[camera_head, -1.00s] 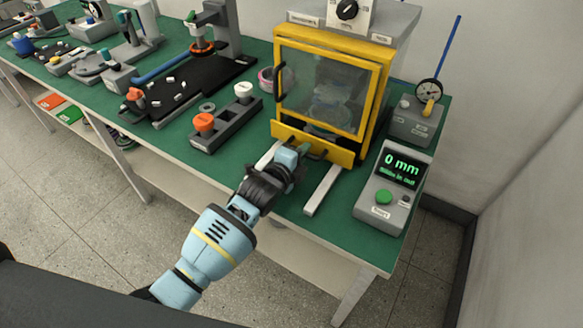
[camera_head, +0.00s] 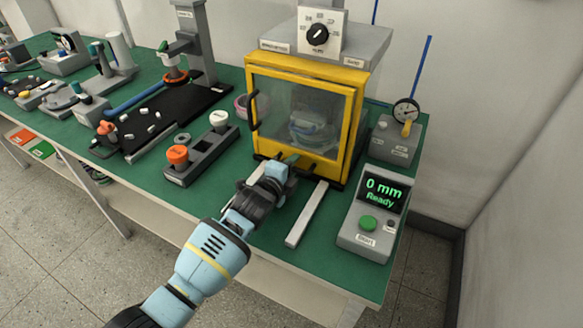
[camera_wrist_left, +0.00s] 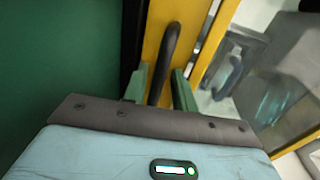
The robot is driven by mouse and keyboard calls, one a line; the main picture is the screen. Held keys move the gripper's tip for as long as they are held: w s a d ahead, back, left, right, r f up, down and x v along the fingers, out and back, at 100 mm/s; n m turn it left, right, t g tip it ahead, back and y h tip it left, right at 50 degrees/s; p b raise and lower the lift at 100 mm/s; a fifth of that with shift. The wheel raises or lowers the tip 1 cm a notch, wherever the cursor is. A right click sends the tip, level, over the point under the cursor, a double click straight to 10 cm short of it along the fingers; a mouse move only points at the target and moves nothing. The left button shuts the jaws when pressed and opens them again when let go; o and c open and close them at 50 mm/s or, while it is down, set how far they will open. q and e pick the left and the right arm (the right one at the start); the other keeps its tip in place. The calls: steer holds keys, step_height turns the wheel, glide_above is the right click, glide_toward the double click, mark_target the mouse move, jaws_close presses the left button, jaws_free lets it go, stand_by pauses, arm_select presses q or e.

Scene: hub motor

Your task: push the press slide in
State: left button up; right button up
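The press is a grey-topped machine with a yellow-framed clear guard (camera_head: 300,112) at the back of the green bench. The slide's yellow front (camera_head: 322,173) sits low at the press, close against the frame. Its dark handle (camera_wrist_left: 168,55) stands between my left gripper's green fingers (camera_wrist_left: 160,88) in the left wrist view. Narrow gaps seem to show on both sides of the handle, so the fingers look open around it. In the head view my left gripper (camera_head: 285,165) is at the slide front and partly hides it. My right gripper is not in view.
A grey rail (camera_head: 307,214) sticks out in front of the press. A control box (camera_head: 372,212) reading "0 mm Ready" stands at right, with a dial gauge (camera_head: 405,113) behind it. A grey block with orange and white caps (camera_head: 202,155) stands left.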

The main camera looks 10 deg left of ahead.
arm_select(q)
steer(key=p+v, duration=0.1)
steer(key=v, duration=0.5)
steer(key=shift+s+a, duration=0.15)
steer(key=shift+s, duration=0.15)
steer(key=shift+s+a+r, duration=0.15)
steer(key=shift+s, duration=0.4)
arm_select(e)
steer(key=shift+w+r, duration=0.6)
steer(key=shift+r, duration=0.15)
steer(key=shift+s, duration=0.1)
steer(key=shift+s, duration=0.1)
